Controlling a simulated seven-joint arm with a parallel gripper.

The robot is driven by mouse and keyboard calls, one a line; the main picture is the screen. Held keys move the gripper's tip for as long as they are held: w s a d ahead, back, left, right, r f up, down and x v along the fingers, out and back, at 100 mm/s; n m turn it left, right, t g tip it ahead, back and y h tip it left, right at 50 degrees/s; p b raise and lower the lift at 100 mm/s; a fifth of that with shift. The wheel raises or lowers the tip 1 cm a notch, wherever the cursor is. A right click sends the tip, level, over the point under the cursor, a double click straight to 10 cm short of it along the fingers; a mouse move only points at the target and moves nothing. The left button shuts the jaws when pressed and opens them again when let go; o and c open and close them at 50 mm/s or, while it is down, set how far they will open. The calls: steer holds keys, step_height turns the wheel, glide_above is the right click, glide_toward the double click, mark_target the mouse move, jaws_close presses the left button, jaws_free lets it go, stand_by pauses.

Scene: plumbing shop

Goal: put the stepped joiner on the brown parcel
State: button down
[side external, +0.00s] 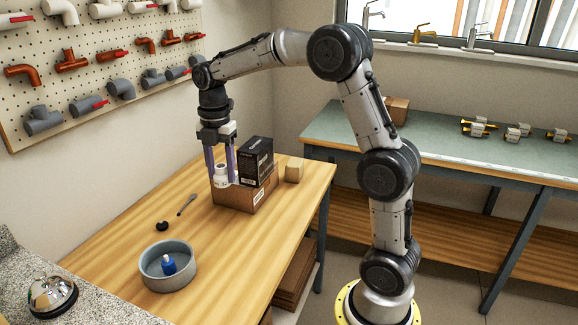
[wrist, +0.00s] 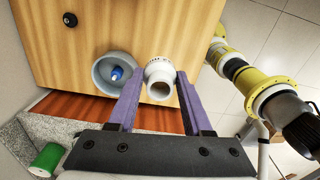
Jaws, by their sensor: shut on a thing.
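The stepped joiner (side external: 221,175) is a white ringed pipe piece. My gripper (side external: 222,180) points down and is shut on it, with purple fingers on either side. In the wrist view the joiner (wrist: 160,75) sits between the fingertips (wrist: 158,83), its round opening facing the camera. The brown parcel (side external: 238,198) is a cardboard box on the wooden table. In the side view the joiner overlaps the parcel's left end; I cannot tell whether it touches it. I cannot make out the parcel in the wrist view.
A black box (side external: 255,160) stands on the parcel, just right of my gripper. A small tan block (side external: 294,170) is to the right. A grey round dish (side external: 150,268) holding a blue item, a spoon-like tool (side external: 187,204) and a small black piece (side external: 162,226) are nearer.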

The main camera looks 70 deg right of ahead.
steer(key=shift+d+r, duration=0.3)
steer(key=shift+r, duration=0.3)
steer(key=shift+d+r, duration=0.25)
steer(key=shift+r, duration=0.35)
steer(key=s+d+m, duration=0.1)
steer(key=s+d, duration=0.3)
steer(key=d, duration=0.5)
steer(key=s+d+m, duration=0.2)
steer(key=s+d, duration=0.1)
steer(key=d, duration=0.7)
steer(key=s+d+m, duration=0.1)
steer(key=s+d, duration=0.3)
steer(key=d, duration=0.5)
glide_above(292, 166)
steer(key=f, duration=1.4)
steer(key=shift+s+a, duration=0.3)
steer(key=shift+a, duration=0.1)
steer(key=shift+w+d+f, duration=0.35)
steer(key=shift+d+f, duration=0.1)
steer(key=shift+f, duration=1.65)
steer(key=shift+f, duration=0.1)
